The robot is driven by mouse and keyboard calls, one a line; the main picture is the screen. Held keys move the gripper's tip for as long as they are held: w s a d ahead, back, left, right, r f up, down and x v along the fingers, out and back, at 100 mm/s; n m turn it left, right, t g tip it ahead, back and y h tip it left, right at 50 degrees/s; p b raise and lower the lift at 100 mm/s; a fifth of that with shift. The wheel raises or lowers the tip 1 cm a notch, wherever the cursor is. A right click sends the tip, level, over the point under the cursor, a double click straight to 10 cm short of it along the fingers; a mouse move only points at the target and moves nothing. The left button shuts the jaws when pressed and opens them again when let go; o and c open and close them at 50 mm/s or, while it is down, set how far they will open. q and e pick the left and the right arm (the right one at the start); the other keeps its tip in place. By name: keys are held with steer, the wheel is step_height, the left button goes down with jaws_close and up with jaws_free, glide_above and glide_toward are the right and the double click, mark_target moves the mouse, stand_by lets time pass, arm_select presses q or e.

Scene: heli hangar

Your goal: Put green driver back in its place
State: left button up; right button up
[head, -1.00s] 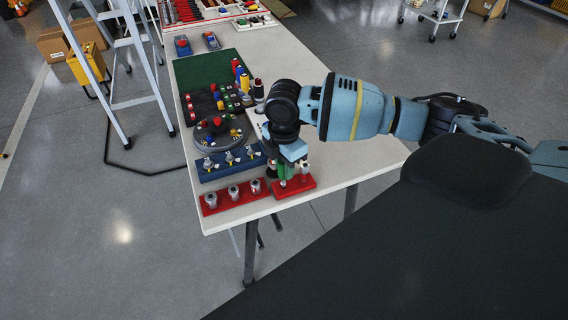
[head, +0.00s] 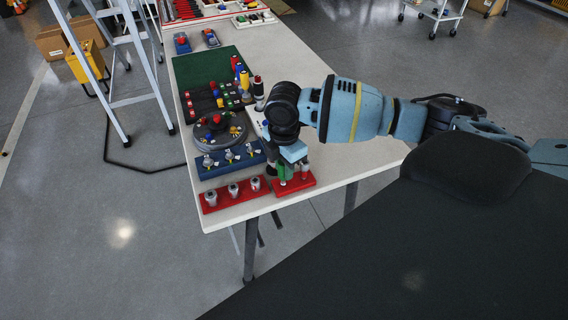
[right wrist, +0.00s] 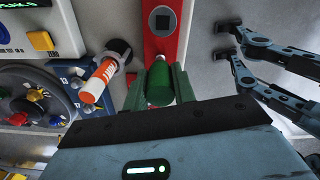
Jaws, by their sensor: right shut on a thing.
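The green driver (right wrist: 159,84) is between the fingers of my right gripper (right wrist: 158,92), which is shut on it in the right wrist view. In the head view the driver's green handle (head: 281,172) shows just below my right gripper (head: 283,165), at the small red stand (head: 307,182). The red stand (right wrist: 175,45) also shows in the right wrist view, with a dark square on it past the driver's end. Whether the driver's tip is in a hole is hidden. I do not see my left gripper clearly in either view.
An orange and white driver (right wrist: 100,80) stands close beside the gripper. A longer red rack (head: 217,201) with metal pieces and a blue rack (head: 217,172) lie to the left. A round dial panel (head: 219,138) is behind. The table edge is near.

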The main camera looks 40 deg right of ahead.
steer(key=o, duration=1.1)
steer(key=shift+r+p, duration=2)
steer(key=shift+r, duration=1.75)
arm_select(q)
steer(key=w+r+t, duration=0.1)
steer(key=w+r, duration=0.4)
steer(key=r, duration=0.1)
steer(key=shift+r+t, duration=0.35)
steer(key=shift+t, duration=0.05)
steer(key=shift+w, duration=0.1)
arm_select(e)
steer(key=shift+f, duration=0.1)
steer(key=shift+s, duration=0.1)
